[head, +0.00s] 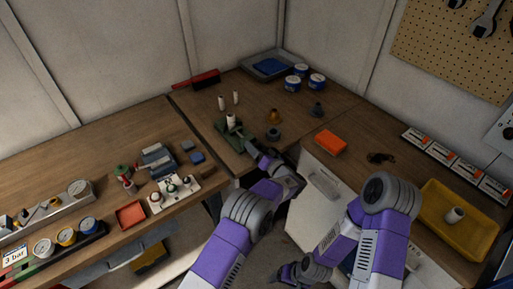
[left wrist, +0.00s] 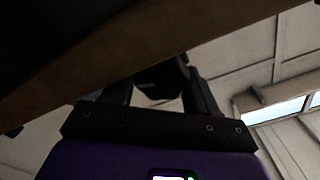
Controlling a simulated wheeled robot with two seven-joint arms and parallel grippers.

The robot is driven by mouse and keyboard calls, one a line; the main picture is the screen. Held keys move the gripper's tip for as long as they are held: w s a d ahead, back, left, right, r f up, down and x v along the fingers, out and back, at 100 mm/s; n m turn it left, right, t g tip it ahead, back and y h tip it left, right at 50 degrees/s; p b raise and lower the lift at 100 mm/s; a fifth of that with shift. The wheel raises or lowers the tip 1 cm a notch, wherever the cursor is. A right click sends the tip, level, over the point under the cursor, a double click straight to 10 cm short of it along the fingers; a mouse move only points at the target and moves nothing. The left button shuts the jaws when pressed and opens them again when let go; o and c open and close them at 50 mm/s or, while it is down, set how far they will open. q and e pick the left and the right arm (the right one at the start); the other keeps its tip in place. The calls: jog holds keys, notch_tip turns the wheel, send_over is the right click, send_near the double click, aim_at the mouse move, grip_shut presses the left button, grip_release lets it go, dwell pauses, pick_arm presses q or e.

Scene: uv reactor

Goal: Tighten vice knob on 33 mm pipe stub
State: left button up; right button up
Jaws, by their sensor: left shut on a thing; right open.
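The green vice (head: 238,136) stands at the front edge of the corner bench, with a white pipe stub (head: 231,120) upright in it. My left gripper (head: 256,149) reaches to the near side of the vice, at the bench edge. It is shut on a dark thing, apparently the vice knob, which shows as a dark round shape (left wrist: 160,79) between the fingers in the left wrist view. The knob is mostly hidden by the gripper in the head view. My right gripper (head: 284,273) is open, low down in front of the benches and away from the vice.
Two white stubs (head: 228,101) stand behind the vice. A brass-coloured piece (head: 274,117) and a dark ring (head: 273,134) are to its right. An orange box (head: 330,142) and yellow tray (head: 433,226) lie on the right bench. The bench edge (left wrist: 130,55) passes close above my left gripper.

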pick_arm(q)
jog(key=shift+s+a+f, duration=0.15)
jog(key=shift+a+f, duration=0.1)
jog(key=shift+f, duration=0.3)
jog(key=o, duration=0.7)
jog(key=shift+r, duration=0.25)
jog(key=shift+s+d+f+p, duration=0.15)
jog(key=shift+s+d+p, duration=0.3)
jog(key=shift+s+d, duration=0.5)
jog(key=p+v, duration=0.1)
jog(key=v, duration=0.5)
jog(key=shift+r, duration=0.45)
